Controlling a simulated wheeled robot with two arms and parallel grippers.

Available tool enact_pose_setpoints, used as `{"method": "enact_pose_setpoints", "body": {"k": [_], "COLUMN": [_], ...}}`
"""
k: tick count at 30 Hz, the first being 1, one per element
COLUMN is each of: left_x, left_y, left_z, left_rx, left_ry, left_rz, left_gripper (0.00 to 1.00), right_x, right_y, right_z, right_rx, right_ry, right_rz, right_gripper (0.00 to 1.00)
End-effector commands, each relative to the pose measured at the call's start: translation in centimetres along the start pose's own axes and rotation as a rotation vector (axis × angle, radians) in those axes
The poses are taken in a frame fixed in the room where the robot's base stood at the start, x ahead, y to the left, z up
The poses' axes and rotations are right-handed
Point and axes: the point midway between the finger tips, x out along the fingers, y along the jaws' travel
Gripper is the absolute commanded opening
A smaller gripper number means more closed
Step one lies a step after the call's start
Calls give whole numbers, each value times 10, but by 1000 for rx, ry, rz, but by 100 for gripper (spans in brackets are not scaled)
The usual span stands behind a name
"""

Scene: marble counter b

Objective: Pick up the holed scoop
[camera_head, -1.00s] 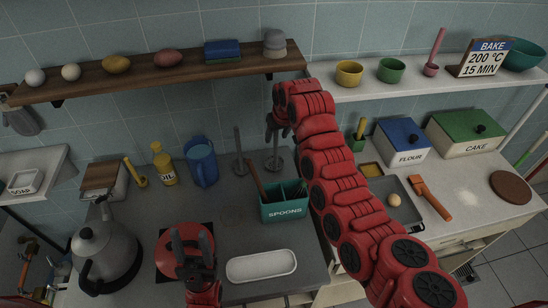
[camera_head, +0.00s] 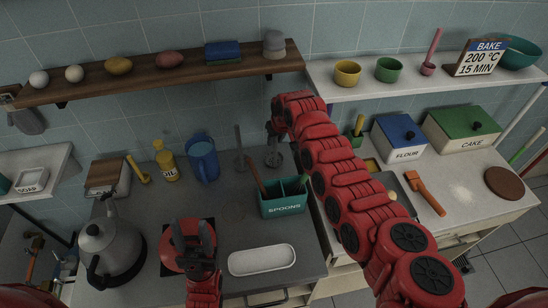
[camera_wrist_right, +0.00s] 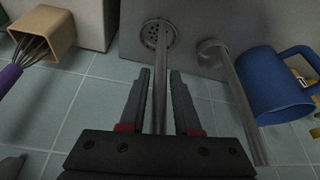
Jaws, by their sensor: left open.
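The holed scoop (camera_head: 274,159) hangs with its perforated head low, to the right of a similar long-handled utensil (camera_head: 239,160). In the right wrist view, the holed head (camera_wrist_right: 159,35) is beyond my fingertips and its thin metal handle runs back between them. My right gripper (camera_wrist_right: 160,85) is open, with one finger on each side of the handle and small gaps visible. In the head view my right gripper (camera_head: 272,128) is at the upper handle, partly hidden by its wrist. My left gripper (camera_head: 193,236) is open and empty above a red round item.
A green spoons box (camera_head: 284,206) stands below the scoop. A blue jug (camera_head: 203,160) is to the left; it also shows in the wrist view (camera_wrist_right: 272,85). The wooden shelf (camera_head: 160,72) is above. A white tray (camera_head: 262,260) lies in front.

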Motion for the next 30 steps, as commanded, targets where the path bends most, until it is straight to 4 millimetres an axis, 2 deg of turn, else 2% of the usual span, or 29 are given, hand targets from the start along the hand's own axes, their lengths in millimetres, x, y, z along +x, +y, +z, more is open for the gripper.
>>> {"method": "enact_pose_setpoints", "body": {"k": [1, 4, 5, 30], "left_x": [0, 0, 0, 0], "left_y": [0, 0, 0, 0], "left_z": [0, 0, 0, 0], "left_rx": [0, 0, 0, 0], "left_ry": [0, 0, 0, 0], "left_rz": [0, 0, 0, 0], "left_gripper": [50, 50, 50, 50], "right_x": [0, 0, 0, 0], "right_y": [0, 0, 0, 0], "right_z": [0, 0, 0, 0], "right_rx": [0, 0, 0, 0], "right_ry": [0, 0, 0, -1], "right_rz": [0, 0, 0, 0], "right_gripper": [20, 2, 0, 0]}}
